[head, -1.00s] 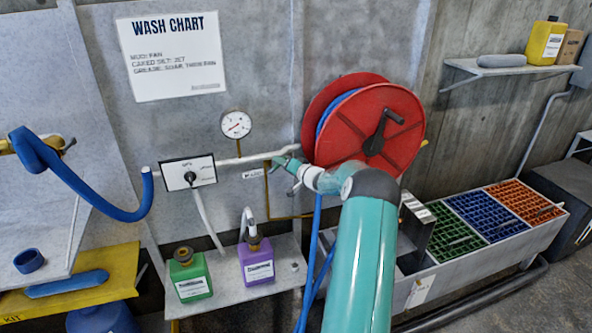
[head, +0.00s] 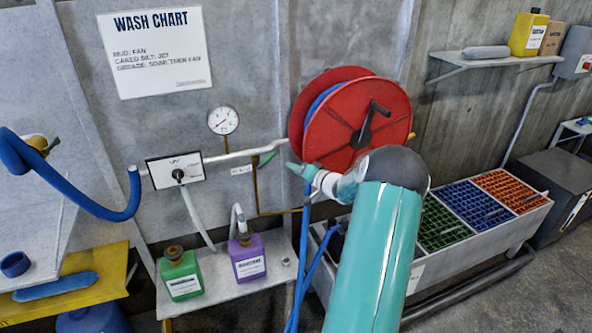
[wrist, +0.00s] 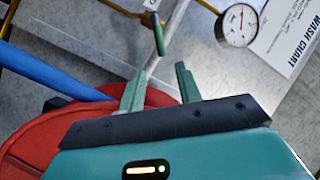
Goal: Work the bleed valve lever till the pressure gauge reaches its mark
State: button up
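The pressure gauge (head: 223,120) is a round white dial on the wall above the white pipe. It also shows in the wrist view (wrist: 240,24), with a thin needle; its mark is too small to read. A small green lever (head: 266,158), which looks like the bleed valve lever, is on the pipe line below and right of the gauge. In the wrist view the lever (wrist: 158,33) lies just beyond my fingertips, in line with the gap. My gripper (wrist: 158,76) is open and empty, apart from the lever. In the head view my gripper (head: 298,169) is right of the lever.
A red hose reel (head: 355,122) stands close behind my gripper, with blue hose hanging below. A black-and-white selector plate (head: 175,170) is left along the pipe. Green (head: 180,275) and purple (head: 246,258) bottles stand on a shelf below. A wash chart (head: 158,50) hangs above.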

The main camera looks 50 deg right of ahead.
jog(key=shift+f, duration=0.15)
jog(key=c, duration=0.4)
jog(key=f+m+t, duration=0.1)
jog(key=f+m, duration=0.1)
jog(key=w+f+m, duration=0.1)
jog(key=f+m, duration=0.1)
jog(key=f+m+t+y, duration=0.1)
jog(key=f+m, duration=0.1)
jog(key=m, duration=0.1)
jog(key=shift+w+d+t, duration=0.2)
jog(key=shift+d+t, duration=0.1)
jog(key=shift+d, duration=0.1)
grip_shut()
notch_tip(320, 180, down, 5)
jog(key=s+d+m+t+h, duration=0.2)
jog(key=m+t, duration=0.1)
jog(key=m, duration=0.6)
jog(key=w+a+r+m, duration=0.1)
jog(key=w+r, duration=0.6)
jog(key=w, duration=0.4)
